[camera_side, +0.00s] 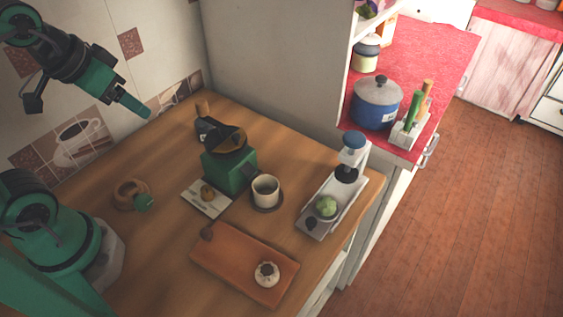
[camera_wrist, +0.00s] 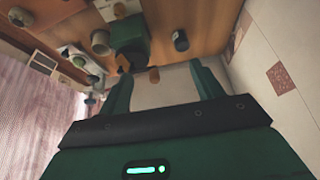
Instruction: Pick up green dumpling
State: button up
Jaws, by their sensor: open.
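The green dumpling (camera_side: 326,207) is a pale green, rounded piece in the side view. It sits on the near part of a narrow grey-and-white stand (camera_side: 345,196) at the right of the wooden counter. My gripper (camera_side: 137,106) is raised at the upper left of the side view, far from the dumpling and near the tiled wall. In the wrist view my gripper (camera_wrist: 163,84) shows two green fingers spread apart with nothing between them.
A brown tray (camera_side: 225,255) holds a white dumpling (camera_side: 267,274). A green grinder (camera_side: 230,168), a cup (camera_side: 265,190) and a small white board (camera_side: 194,203) stand mid-counter. A blue pot (camera_side: 376,103) stands on the red counter behind.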

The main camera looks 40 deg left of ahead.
jog(key=shift+r, duration=0.1)
notch_tip(320, 180, up, 6)
jog(key=w+d+m, duration=0.1)
jog(key=w+m, duration=0.1)
jog(key=w+d+r+m+g+h, duration=0.1)
jog(key=w+d+r+m+g, duration=0.25)
jog(key=w+d+m, duration=0.65)
jog(key=m+g+y, duration=0.1)
jog(key=m+g, duration=0.1)
jog(key=m, duration=1.2)
send_over(327, 201)
notch_tip(327, 201, down, 5)
notch_tip(327, 201, down, 22)
jog(key=shift+r, duration=0.15)
